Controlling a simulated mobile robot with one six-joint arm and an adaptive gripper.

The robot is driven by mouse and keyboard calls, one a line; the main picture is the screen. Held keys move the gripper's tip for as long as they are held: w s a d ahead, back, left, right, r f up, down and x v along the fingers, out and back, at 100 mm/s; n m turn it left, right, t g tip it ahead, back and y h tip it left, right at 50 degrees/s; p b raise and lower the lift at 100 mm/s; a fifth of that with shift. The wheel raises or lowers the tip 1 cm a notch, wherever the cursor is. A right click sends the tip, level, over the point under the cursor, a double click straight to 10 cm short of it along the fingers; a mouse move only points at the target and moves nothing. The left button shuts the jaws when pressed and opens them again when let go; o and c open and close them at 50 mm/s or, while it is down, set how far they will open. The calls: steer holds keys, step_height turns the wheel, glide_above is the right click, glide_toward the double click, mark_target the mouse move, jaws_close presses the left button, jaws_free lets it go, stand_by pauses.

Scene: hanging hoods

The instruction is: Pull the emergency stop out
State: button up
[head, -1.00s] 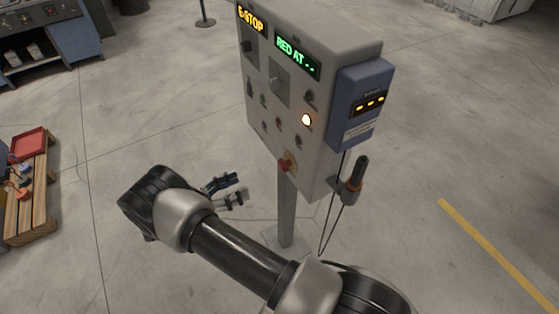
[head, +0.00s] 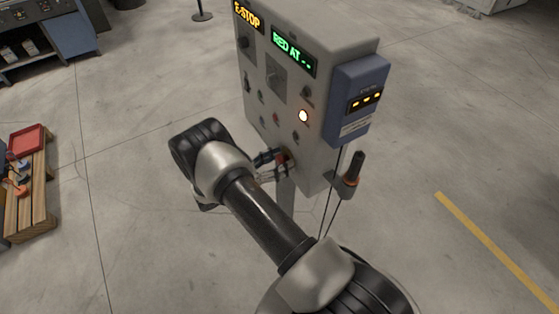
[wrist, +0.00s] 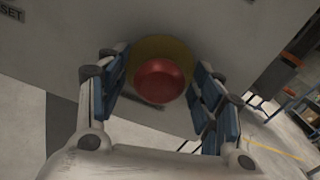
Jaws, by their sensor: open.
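The emergency stop is a red round button on a yellow base. In the wrist view the red button (wrist: 160,80) sits between the two blue-padded fingers of my gripper (wrist: 158,92), with a visible gap on each side. The yellow base (wrist: 165,47) shows behind it against the grey panel. In the head view my open gripper (head: 274,163) is at the lower front of the grey control box (head: 310,60), and it largely hides the emergency stop there. An amber "E-STOP" display (head: 249,15) is lit at the top of the box.
The box front has a green display (head: 293,54), several knobs and a lit lamp (head: 303,116). A blue unit (head: 358,95) is on its right side, with a black-handled tool (head: 352,175) and cables below. A wooden crate (head: 32,200) stands at far left. Open floor surrounds the post.

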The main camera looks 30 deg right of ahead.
steer(key=shift+c, duration=0.3)
jaws_close()
stand_by(0.6)
